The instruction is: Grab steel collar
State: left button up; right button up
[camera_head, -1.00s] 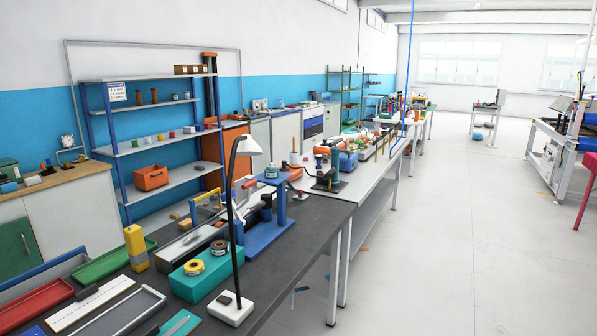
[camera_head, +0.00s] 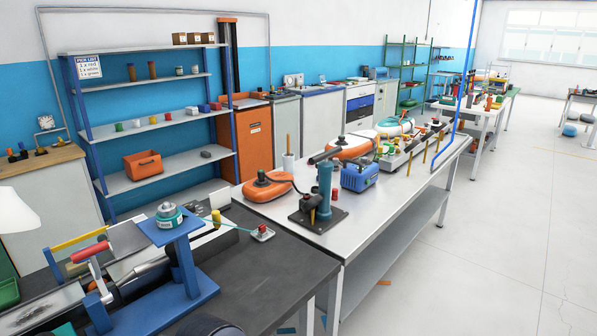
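I cannot pick out a steel collar for certain at this size. A small grey piece (camera_head: 206,154) lies on a lower shelf of the blue-posted rack (camera_head: 160,186), but its shape is too small to tell. Neither of my grippers is in view.
Open floor (camera_head: 480,240) lies at right.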

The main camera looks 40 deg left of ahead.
aim_at(170, 211)
jog(key=i+u, duration=0.6)
jog(key=u, duration=0.2)
jog(key=i+l+u, duration=0.25)
jog(key=u, duration=0.15)
jog(key=i+l+u, duration=0.25)
jog(key=u, duration=0.15)
